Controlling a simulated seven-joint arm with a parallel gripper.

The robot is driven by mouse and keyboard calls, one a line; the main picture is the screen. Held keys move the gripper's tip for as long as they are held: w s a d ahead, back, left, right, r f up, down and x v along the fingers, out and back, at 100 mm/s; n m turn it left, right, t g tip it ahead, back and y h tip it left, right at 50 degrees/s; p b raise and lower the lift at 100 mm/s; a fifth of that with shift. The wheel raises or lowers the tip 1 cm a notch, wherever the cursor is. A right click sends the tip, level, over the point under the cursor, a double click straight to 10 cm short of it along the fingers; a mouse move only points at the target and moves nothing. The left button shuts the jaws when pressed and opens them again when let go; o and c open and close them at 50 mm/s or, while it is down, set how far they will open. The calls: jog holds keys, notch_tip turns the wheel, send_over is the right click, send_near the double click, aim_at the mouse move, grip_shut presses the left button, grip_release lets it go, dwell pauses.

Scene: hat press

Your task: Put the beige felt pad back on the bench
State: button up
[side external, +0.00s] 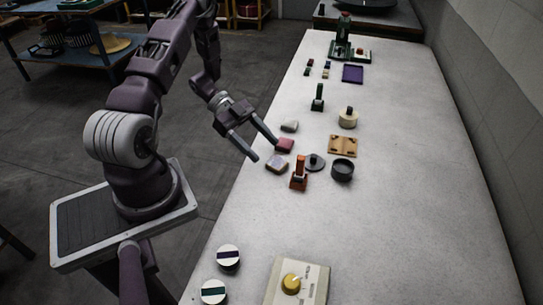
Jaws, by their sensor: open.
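A pale beige block-shaped pad (277,163) lies near the left edge of the bench (420,210), with a mottled top. It looks like the beige felt pad, but it is too small to be sure. A pinkish-red pad (284,145) lies just behind it, and a pale grey pad (289,126) lies behind that. My gripper (266,150) is open and empty at the bench's left edge. Its fingers point down toward the pads, one fingertip close to the red pad and the other left of the beige one. I cannot tell its exact height or whether it touches anything.
An orange upright tool (299,173), a grey knobbed disc (315,161), a dark round cup (342,170) and a wooden plate (342,146) stand close to the right. A green upright tool (318,98) stands farther back. The bench's right side is clear.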

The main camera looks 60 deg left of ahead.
jog(key=v, duration=0.7)
jog(key=w+a+r+n+t+y, duration=0.1)
jog(key=w+r+t+y, duration=0.2)
jog(key=w, duration=0.4)
jog(key=w+a+r+t+y, duration=0.1)
jog(key=w+r+y, duration=0.2)
jog(key=w+r, duration=0.35)
jog(key=w+d+r+n+t+y, duration=0.1)
jog(key=w+r+n+t+y, duration=0.2)
jog(key=r, duration=0.4)
jog(key=w+d+r+n+y, duration=0.1)
jog(key=r+n+y, duration=0.1)
jog(key=r+y, duration=0.35)
jog(key=s+d+r+n+g+y, duration=0.1)
jog(key=s+d+r+n, duration=0.2)
jog(key=s, duration=0.2)
jog(key=s+d+r+n+g, duration=0.1)
jog(key=s+d+r+n, duration=0.25)
jog(key=s, duration=0.25)
jog(key=s+d+f+g+h, duration=0.2)
jog(key=s+d, duration=0.5)
jog(key=s, duration=0.2)
jog(key=s+d+f+n+g+h, duration=0.1)
jog(key=s+d+f+g+h, duration=0.1)
jog(key=s+d, duration=0.5)
jog(key=s+f, duration=0.1)
jog(key=s, duration=0.1)
jog(key=shift+s+f, duration=0.2)
jog(key=shift+s, duration=0.15)
